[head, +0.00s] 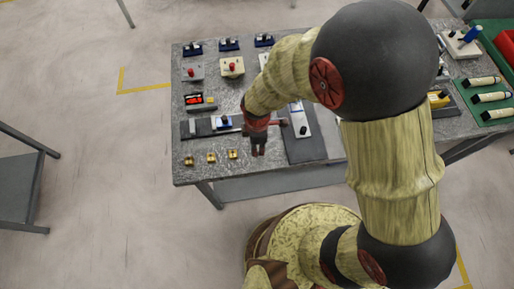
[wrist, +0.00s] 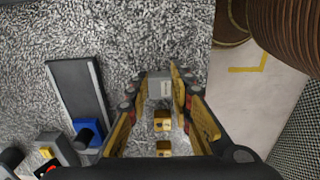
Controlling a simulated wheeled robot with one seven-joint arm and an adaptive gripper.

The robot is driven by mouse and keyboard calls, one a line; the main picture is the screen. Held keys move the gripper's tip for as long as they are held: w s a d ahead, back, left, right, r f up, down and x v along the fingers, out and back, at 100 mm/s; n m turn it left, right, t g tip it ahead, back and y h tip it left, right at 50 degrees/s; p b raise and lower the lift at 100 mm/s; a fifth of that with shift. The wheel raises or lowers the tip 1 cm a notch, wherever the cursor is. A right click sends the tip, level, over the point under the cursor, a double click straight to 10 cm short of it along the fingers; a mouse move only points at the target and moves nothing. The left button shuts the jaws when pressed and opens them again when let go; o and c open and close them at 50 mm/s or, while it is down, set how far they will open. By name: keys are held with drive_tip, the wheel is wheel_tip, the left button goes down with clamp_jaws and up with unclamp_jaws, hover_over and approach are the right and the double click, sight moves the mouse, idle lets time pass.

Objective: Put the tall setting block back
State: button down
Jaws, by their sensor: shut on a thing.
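My gripper (head: 258,146) points down over the front part of the grey speckled table (head: 320,175). In the wrist view its two fingers (wrist: 160,88) are closed on the sides of a small light grey block (wrist: 160,84) with a faint mark on its face. I take this to be the tall setting block; its full height is not visible. In the head view the fingers and arm hide it. Small gold blocks (wrist: 162,121) lie in a row on the table; the head view shows three (head: 211,157) left of my gripper.
A dark rail (head: 200,128) with a blue carriage (head: 222,122) lies behind the gold blocks. A dark plate (head: 305,148) carries a white bar (head: 299,118) to the right. Button boxes (head: 232,67) and a red-display meter (head: 194,99) stand farther back. The table's front edge is close.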

drive_tip(key=shift+f, duration=0.9)
drive_tip(key=shift+f, duration=0.25)
drive_tip(key=c, duration=1.6)
unclamp_jaws()
drive_tip(key=shift+r, duration=0.2)
drive_tip(key=w+d+r+m+t+p, duration=0.1)
drive_tip(key=d+r+m, duration=0.2)
drive_tip(key=r, duration=0.8)
drive_tip(key=w+d+r+m+p, duration=0.1)
drive_tip(key=d+r+m, duration=0.25)
drive_tip(key=r, duration=0.75)
drive_tip(key=s+d+r+m+t, duration=0.1)
drive_tip(key=s+d+r+m, duration=0.2)
drive_tip(key=d+r+m, duration=0.1)
drive_tip(key=s+d+r+m+t, duration=0.2)
drive_tip(key=s+d+r+m, duration=0.1)
drive_tip(key=d+r+m, duration=0.2)
drive_tip(key=s+d+r+m+t, duration=0.1)
drive_tip(key=s+d+r+m, duration=0.3)
drive_tip(key=d+r+m, duration=0.1)
drive_tip(key=shift+d+r+t, duration=0.3)
drive_tip(key=shift+d+r, duration=0.3)
drive_tip(key=shift+d, duration=0.1)
